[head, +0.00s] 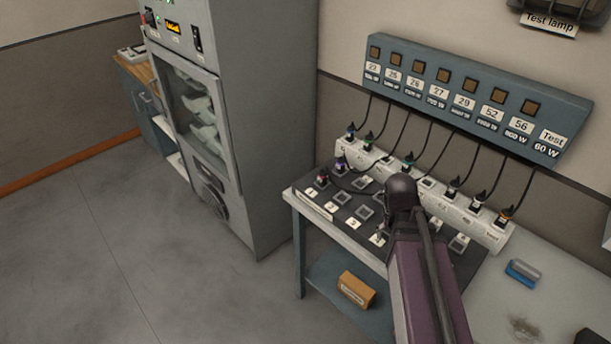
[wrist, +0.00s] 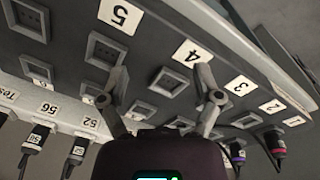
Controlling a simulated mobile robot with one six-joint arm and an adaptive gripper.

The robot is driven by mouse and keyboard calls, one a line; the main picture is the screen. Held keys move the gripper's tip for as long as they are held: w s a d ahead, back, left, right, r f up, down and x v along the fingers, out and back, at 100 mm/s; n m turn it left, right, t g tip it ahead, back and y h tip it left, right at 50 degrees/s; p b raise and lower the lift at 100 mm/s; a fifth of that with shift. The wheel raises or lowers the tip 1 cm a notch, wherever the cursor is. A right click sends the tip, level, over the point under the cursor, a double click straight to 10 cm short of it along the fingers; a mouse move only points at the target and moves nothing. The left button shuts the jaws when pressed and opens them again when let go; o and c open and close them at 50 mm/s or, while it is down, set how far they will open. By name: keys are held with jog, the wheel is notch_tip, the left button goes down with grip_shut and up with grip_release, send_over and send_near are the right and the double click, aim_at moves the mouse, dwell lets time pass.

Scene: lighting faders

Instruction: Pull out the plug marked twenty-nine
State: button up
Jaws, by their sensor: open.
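The blue-grey wall panel (head: 398,48) has a "29" label (head: 464,103) between 27 and 52. Black cords hang from it to plugs below. I cannot read 29 on any plug. My gripper (wrist: 163,92) is open and empty. Its fingers stand either side of an empty square socket (wrist: 168,82) near label 4 (wrist: 194,54). In the head view, my wrist hides part of the board and strip. Plugs with red (wrist: 275,145) and purple (wrist: 236,151) parts show at the right of the wrist view; two other plugs (wrist: 76,150) (wrist: 36,140) show at left.
The numbered dark board (head: 345,216) and white strip (head: 432,182) lie on a bench (head: 560,258). A blue block (head: 522,272) is on the bench at right. A brown box (head: 356,289) sits on the lower shelf. A grey cabinet (head: 262,130) stands left; floor there is clear.

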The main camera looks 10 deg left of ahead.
aim_at(319, 175)
jog(key=w+a+m+t+h, duration=0.1)
jog(key=w+a, duration=0.2)
jog(key=w+a+m+t+h+b, duration=0.1)
jog(key=w+a, duration=0.3)
jog(key=w+a+m+t+h+b, duration=0.1)
jog(key=w+a, duration=0.2)
jog(key=shift+w+a+r+m+h, duration=0.2)
jog(key=shift+w+a+m+h, duration=0.1)
jog(key=shift+h, duration=0.1)
jog(key=w+a+r+m+t+h, duration=0.1)
jog(key=w+a+r+t, duration=0.1)
jog(key=a, duration=0.6)
jog(key=w+a+r+m+t+b, duration=0.1)
jog(key=w+a+m+t, duration=0.1)
jog(key=a, duration=0.6)
jog(key=shift+w+a+r+t+h+b, duration=0.15)
jog(key=shift+w+r+t+h+b, duration=0.2)
jog(key=shift+w+t, duration=0.5)
jog(key=shift+w, duration=0.2)
jog(key=shift+b+x, duration=2.05)
jog(key=shift+x, duration=1.45)
jog(key=shift+b+x, duration=0.45)
jog(key=shift+x, duration=0.5)
jog(key=shift+s, duration=0.1)
